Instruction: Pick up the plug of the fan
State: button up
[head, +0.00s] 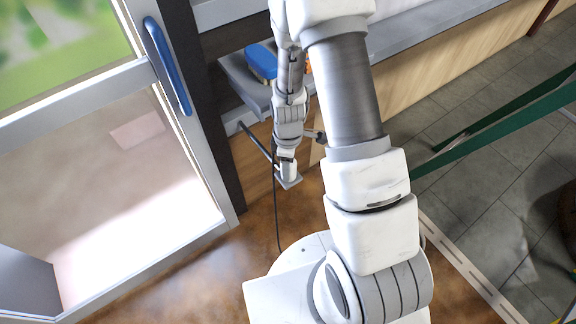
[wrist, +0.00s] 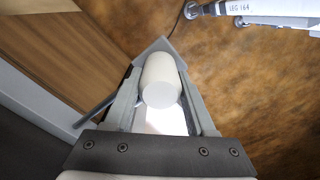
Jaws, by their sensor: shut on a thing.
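A white, rounded cylinder (wrist: 161,80), which looks like the plug, sits between the fingers of my gripper (wrist: 160,62) in the wrist view. The fingers are shut on it. In the head view my gripper (head: 288,172) hangs at the lower end of the arm, in front of a wooden panel, with a white piece at its tip. A thin dark cord (head: 277,215) runs down beside the gripper to the floor. A dark cord (wrist: 178,18) also shows at the top of the wrist view. Its join to the white piece is hidden. I cannot make out the fan itself.
A grey shelf (head: 240,80) with a blue object (head: 262,62) is behind my arm. A glass door with a blue handle (head: 167,65) stands at the left. A green band (head: 500,120) crosses at the right. Brown floor (head: 215,262) lies open below the gripper.

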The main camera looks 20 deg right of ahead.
grip_shut()
jog(key=shift+r, duration=0.15)
jog(key=shift+r, duration=0.25)
notch_tip(320, 180, up, 3)
jog(key=shift+w+r+p, duration=0.1)
jog(key=shift+r+p, duration=0.05)
jog(key=shift+p, duration=0.2)
jog(key=s+d+r+b, duration=0.4)
jog(key=s+r+b, duration=0.2)
jog(key=s+b, duration=0.3)
jog(key=shift+s+r+b, duration=0.3)
jog(key=shift+s+r, duration=0.1)
jog(key=shift+s, duration=0.65)
